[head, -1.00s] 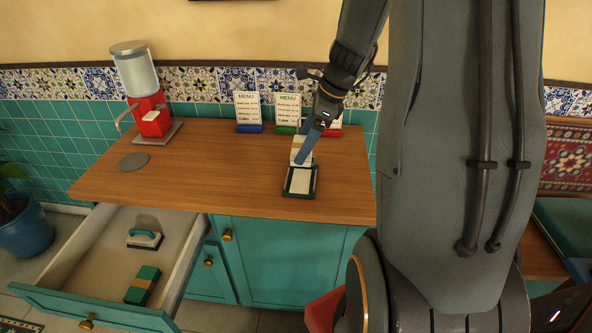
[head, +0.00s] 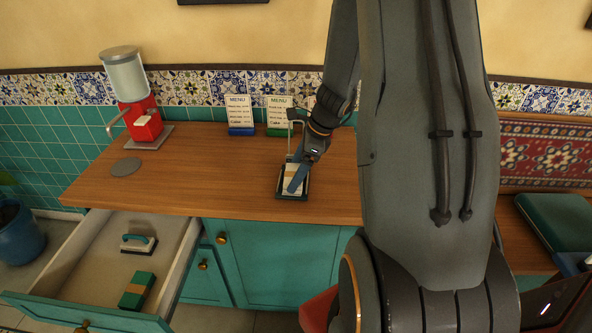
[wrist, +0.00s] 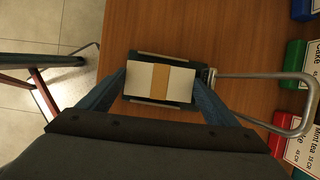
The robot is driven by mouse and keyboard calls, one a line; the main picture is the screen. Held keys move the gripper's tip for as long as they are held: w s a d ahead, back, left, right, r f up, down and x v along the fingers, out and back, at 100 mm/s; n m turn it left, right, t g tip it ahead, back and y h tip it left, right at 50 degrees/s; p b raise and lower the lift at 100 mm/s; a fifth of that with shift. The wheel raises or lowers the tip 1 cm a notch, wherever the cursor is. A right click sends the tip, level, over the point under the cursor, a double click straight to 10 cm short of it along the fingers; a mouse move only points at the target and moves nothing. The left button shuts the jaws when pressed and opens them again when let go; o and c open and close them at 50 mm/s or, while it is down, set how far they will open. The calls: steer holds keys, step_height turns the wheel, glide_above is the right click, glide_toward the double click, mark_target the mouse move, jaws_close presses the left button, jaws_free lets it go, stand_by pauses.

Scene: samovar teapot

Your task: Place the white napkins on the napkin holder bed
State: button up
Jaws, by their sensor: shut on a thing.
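The white napkins (wrist: 142,79), a stack with a tan band round the middle, sit between the fingers of my gripper (wrist: 160,84) in the wrist view. My gripper is shut on them; in the head view it (head: 295,184) points down at the counter. The napkin holder (wrist: 168,54) is a dark tray with a bent metal wire arm (wrist: 265,76). The napkins lie directly over its bed and cover most of it. In the head view the holder (head: 281,196) is partly hidden by my gripper. I cannot tell whether the napkins touch the bed.
Menu stands (head: 240,115) line the back of the wooden counter (head: 215,180). A red dispenser (head: 142,122) and a grey disc (head: 126,167) are at the left. An open drawer (head: 105,255) below holds a brush-like item (head: 139,243) and a green block (head: 137,290).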

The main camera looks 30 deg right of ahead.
steer(key=shift+f, duration=0.1)
steer(key=o, duration=0.8)
steer(key=b+v, duration=0.1)
steer(key=v, duration=1.1)
steer(key=s+a+f+n+h, duration=0.1)
steer(key=s+a+n, duration=0.5)
steer(key=a+n, duration=0.3)
steer(key=s+a+f+n+g+h, duration=0.1)
steer(key=s+a+n, duration=0.5)
steer(key=n, duration=1)
steer(key=a+h, duration=0.1)
steer(key=a, duration=0.2)
steer(key=shift+s+a+f+g+h, duration=0.25)
steer(key=shift+s+a+g+h, duration=0.05)
steer(key=shift+s+a, duration=0.1)
